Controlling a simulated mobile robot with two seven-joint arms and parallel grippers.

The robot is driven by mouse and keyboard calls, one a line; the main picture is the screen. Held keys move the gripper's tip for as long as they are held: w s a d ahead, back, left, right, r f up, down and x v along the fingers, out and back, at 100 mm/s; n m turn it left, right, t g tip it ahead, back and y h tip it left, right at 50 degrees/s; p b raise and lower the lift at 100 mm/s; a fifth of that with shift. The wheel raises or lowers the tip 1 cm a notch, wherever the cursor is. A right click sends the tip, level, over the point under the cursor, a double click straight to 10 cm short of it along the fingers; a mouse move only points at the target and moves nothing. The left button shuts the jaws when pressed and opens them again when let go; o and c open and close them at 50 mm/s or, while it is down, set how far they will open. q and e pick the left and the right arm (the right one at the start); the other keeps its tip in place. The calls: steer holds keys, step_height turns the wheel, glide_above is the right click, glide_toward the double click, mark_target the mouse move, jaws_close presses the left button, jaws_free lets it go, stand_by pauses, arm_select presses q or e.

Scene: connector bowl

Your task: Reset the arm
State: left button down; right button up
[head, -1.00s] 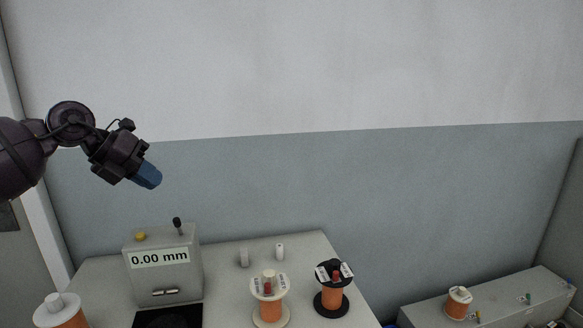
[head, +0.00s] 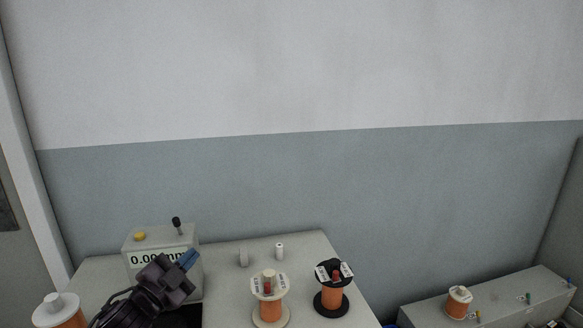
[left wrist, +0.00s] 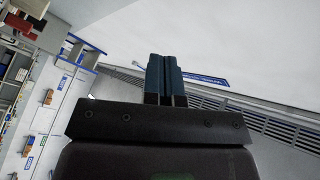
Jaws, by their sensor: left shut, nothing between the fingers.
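My left gripper (head: 188,259) is at the lower left of the head view, in front of the grey box with the numeric display (head: 134,246), and covers part of its reading. Its blue fingers are together and point up and to the right. In the left wrist view the two fingers (left wrist: 164,78) lie side by side with nothing between them. My right gripper is in neither view.
The grey table (head: 224,282) bears a white-topped orange spool (head: 270,298), a black-flanged orange spool (head: 333,297) and two small white cylinders (head: 280,251). Another spool (head: 58,312) is at the lower left. A low grey bench (head: 490,300) with a spool (head: 458,302) stands right.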

arm_select(q)
steer(key=s+a+f+n+g+y, duration=0.25)
steer(key=s+f+n, duration=0.3)
steer(key=f, duration=0.35)
steer(key=s+a+f+n+g+y, duration=0.1)
steer(key=s+f+n+y, duration=0.25)
steer(key=s+f, duration=0.35)
steer(key=s+a+f+n+g+y, duration=0.1)
steer(key=s+f+n, duration=0.1)
steer(key=s+f, duration=0.5)
steer(key=s+a+f+n+g+y, duration=0.1)
steer(key=s+f+n+g, duration=0.1)
steer(key=s+f, duration=0.5)
steer(key=s, duration=0.4)
steer(key=shift+s+a+f+n, duration=0.2)
steer(key=shift+s+a+n, duration=0.1)
steer(key=shift+s+n, duration=0.1)
